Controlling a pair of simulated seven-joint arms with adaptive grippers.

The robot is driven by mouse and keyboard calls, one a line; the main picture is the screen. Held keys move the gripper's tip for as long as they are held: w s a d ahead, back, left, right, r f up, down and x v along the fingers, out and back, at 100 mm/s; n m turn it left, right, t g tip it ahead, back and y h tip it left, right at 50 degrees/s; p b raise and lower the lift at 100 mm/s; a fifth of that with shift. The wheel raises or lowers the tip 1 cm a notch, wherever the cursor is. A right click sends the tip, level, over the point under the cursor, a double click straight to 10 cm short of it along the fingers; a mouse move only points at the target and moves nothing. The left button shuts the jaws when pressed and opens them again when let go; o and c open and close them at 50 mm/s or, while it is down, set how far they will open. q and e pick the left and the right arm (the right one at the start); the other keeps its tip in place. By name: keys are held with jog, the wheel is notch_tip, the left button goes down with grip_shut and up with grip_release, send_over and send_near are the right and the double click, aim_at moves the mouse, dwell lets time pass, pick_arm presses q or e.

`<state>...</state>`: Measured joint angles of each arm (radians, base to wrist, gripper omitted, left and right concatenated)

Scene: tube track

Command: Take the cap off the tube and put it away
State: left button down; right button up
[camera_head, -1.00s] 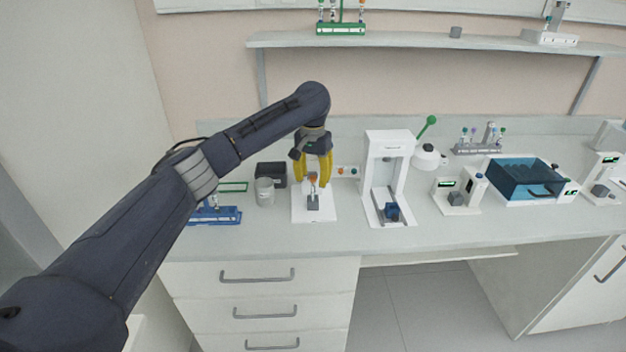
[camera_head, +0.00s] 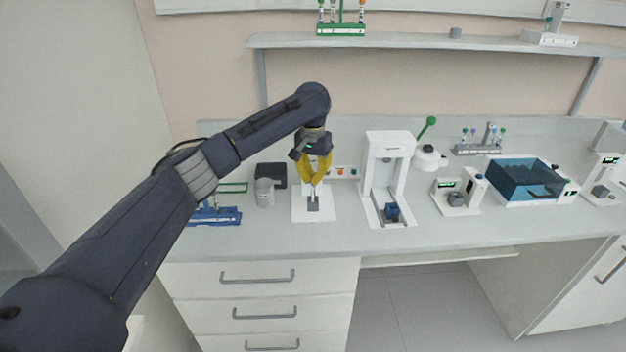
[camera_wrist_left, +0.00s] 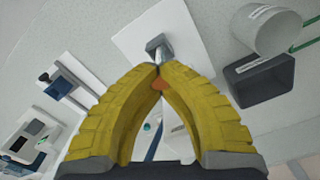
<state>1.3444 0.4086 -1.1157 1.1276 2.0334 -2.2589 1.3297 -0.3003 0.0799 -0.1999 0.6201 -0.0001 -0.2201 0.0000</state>
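My left gripper (camera_head: 314,181) points down over the white base plate (camera_head: 328,212) with its yellow fingers drawn together at the tips. In the left wrist view the fingertips (camera_wrist_left: 159,72) close around the orange cap (camera_wrist_left: 160,85), which shows between them. The tube (camera_head: 313,193) stands upright in a small grey holder (camera_head: 313,204) on the plate; the holder also shows in the left wrist view (camera_wrist_left: 157,46). The tube is largely hidden by the fingers, and I cannot tell whether the cap is still seated on it. My right gripper is not in view.
A dark open box (camera_head: 271,172) and a grey-white cup (camera_head: 264,192) stand left of the plate. A blue rack (camera_head: 216,215) is further left. A white frame device (camera_head: 388,160) stands close on the right. The counter in front is clear.

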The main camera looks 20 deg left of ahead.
pick_arm(q)
notch_tip(320, 180, up, 23)
dwell(1.2)
